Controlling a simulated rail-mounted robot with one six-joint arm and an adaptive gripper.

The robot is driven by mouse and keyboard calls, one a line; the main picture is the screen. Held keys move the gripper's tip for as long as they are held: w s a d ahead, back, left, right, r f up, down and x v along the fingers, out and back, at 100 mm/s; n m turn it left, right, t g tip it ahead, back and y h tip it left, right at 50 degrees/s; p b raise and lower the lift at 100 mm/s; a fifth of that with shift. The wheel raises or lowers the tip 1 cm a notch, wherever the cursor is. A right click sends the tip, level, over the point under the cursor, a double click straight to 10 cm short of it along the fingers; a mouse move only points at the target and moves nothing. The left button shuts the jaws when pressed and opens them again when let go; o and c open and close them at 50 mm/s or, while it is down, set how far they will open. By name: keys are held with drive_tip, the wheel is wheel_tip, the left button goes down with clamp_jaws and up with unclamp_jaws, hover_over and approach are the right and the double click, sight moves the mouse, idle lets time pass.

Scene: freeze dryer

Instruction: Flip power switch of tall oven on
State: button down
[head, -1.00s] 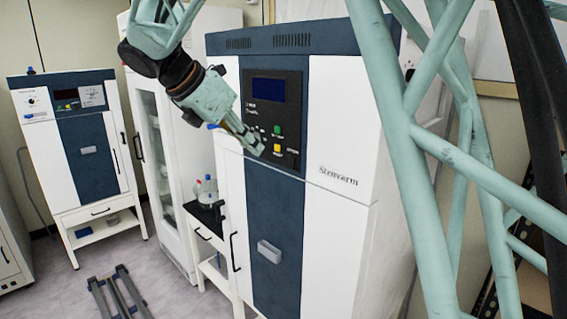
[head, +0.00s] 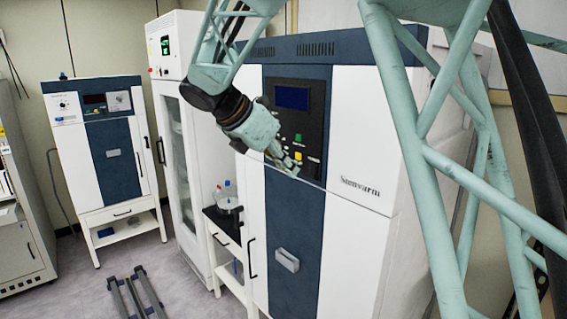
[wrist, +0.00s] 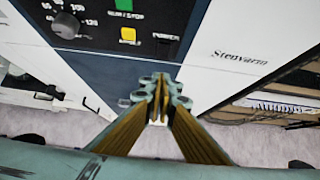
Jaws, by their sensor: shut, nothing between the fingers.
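The tall oven (head: 352,130) is white with a dark blue central strip and the name "Stenvarm" on its right front. Its black control panel (head: 313,118) has a dark blue display, a green button (head: 298,138) and a yellow button (head: 298,156). In the wrist view the panel also shows a dial (wrist: 66,25), the green button (wrist: 123,4), the yellow button (wrist: 128,36) and the word "POWER" right of the yellow one. My gripper (head: 292,171) is shut and empty, in front of the panel's lower edge. The wrist view shows its fingertips (wrist: 160,85) below the panel; I cannot make out the power switch's position.
A blue and white cabinet (head: 112,155) stands at the left, and a tall glass-door cabinet (head: 180,115) stands left of the oven. A small stand with a flask (head: 226,200) is between them. Metal rails (head: 137,295) lie on the floor.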

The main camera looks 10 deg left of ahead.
sight(310, 177)
drive_tip(key=shift+w+d+f, duration=0.35)
drive_tip(key=shift+w+d, duration=0.3)
drive_tip(key=shift+w, duration=0.05)
drive_tip(key=shift+w+d+f, duration=0.4)
drive_tip(key=shift+w+d, duration=0.2)
drive_tip(key=shift+w, duration=0.05)
drive_tip(key=shift+w+d+f, duration=0.35)
drive_tip(key=shift+w+d, duration=0.3)
drive_tip(key=shift+w, duration=0.05)
